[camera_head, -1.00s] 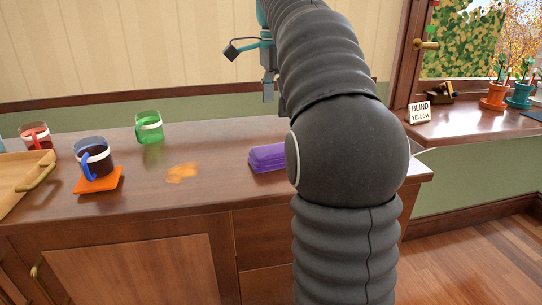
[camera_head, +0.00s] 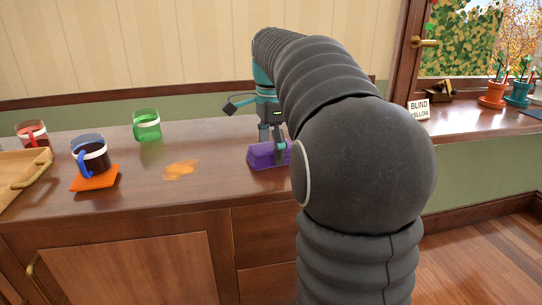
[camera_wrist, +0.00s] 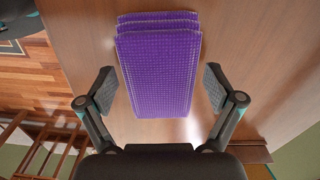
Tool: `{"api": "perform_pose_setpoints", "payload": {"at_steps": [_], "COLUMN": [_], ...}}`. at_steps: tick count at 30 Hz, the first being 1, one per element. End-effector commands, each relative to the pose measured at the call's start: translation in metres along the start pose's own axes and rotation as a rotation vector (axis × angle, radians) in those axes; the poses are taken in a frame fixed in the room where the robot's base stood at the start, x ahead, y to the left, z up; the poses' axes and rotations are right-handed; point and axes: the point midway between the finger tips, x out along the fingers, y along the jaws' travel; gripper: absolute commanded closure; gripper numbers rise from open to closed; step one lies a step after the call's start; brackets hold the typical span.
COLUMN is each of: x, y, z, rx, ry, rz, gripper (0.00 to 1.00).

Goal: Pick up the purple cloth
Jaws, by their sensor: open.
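The purple cloth (camera_head: 262,155) lies folded in a stack on the wooden counter, partly hidden by my arm in the head view. In the wrist view the cloth (camera_wrist: 160,70) shows its woven top, with its near end between my fingers. My gripper (camera_head: 271,147) is over the cloth, pointing down. In the wrist view my gripper (camera_wrist: 157,88) is open, one finger on each side of the cloth with a gap to it on both sides.
An orange spill (camera_head: 181,170) lies left of the cloth. A green mug (camera_head: 147,125), a blue mug (camera_head: 91,155) on an orange coaster (camera_head: 95,180), a red mug (camera_head: 33,135) and a wooden tray (camera_head: 22,182) stand further left. A window sill with pots is at right.

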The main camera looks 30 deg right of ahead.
Motion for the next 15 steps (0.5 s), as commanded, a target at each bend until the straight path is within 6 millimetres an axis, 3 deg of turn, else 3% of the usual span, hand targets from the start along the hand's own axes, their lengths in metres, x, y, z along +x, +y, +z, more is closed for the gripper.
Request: {"api": "perform_pose_setpoints", "payload": {"at_steps": [8, 11, 15], "x": [0.0040, 0.0040, 0.0040], "y": [-0.0001, -0.0001, -0.0001], "z": [0.0000, 0.0000, 0.0000], "rx": [0.000, 0.000, 0.000], "ry": [0.000, 0.000, 0.000], "rz": [-0.001, -0.001, -0.001], "gripper": [0.08, 0.28, 0.63]}}
